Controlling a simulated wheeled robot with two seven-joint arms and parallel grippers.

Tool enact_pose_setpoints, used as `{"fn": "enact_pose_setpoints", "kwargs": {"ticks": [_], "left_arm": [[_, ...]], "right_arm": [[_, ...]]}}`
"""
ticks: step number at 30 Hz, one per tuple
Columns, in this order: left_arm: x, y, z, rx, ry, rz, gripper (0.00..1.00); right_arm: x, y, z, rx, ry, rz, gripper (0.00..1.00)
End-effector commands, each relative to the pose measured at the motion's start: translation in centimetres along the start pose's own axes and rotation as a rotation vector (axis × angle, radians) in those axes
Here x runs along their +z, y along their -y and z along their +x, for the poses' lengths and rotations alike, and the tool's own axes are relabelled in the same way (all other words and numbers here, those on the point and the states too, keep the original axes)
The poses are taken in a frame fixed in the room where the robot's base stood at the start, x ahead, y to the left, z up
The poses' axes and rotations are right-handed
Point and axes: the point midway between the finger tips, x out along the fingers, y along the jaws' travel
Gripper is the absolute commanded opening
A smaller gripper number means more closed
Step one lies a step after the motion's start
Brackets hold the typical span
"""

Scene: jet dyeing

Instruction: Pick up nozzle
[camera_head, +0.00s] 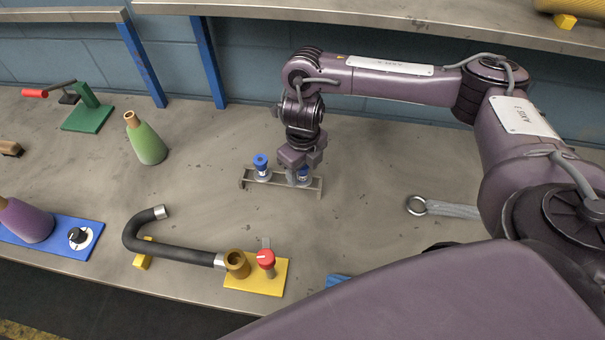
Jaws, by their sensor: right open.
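Two small blue-topped pieces that look like nozzles stand in a low grey-brown rack (281,184) on the table. The left nozzle (261,164) stands clear of my gripper. The right nozzle (304,176) is partly hidden by my right gripper (300,177), which points down directly over it. The gripper is open, with its fingers at the nozzle; I cannot tell whether they touch it. My left gripper does not show.
A black hose (178,252) runs to a yellow plate (272,285) with a brass fitting and red knob. A green bottle (147,141) and a green clamp (88,112) stand left. A ring-ended strap (445,210) lies right. A shelf (390,18) hangs behind.

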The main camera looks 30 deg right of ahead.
Motion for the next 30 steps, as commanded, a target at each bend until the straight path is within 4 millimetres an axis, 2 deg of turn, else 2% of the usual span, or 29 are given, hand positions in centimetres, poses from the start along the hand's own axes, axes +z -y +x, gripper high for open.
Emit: {"fn": "enact_pose_setpoints", "kwargs": {"ticks": [1,3,11,22,30], "left_arm": [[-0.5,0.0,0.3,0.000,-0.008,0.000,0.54],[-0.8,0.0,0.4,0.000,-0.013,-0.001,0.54],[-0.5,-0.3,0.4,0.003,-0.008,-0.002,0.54],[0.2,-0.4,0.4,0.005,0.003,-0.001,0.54],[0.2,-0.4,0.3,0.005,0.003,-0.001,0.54]], "right_arm": [[-0.1,-0.1,0.8,0.002,-0.003,0.002,0.55],[0.0,0.0,1.1,0.001,-0.001,0.003,0.55],[0.0,0.0,1.2,0.000,0.000,0.001,0.55],[0.0,0.0,1.2,0.000,0.000,0.001,0.06],[0.0,0.1,1.0,0.000,0.001,0.001,0.06]]}}
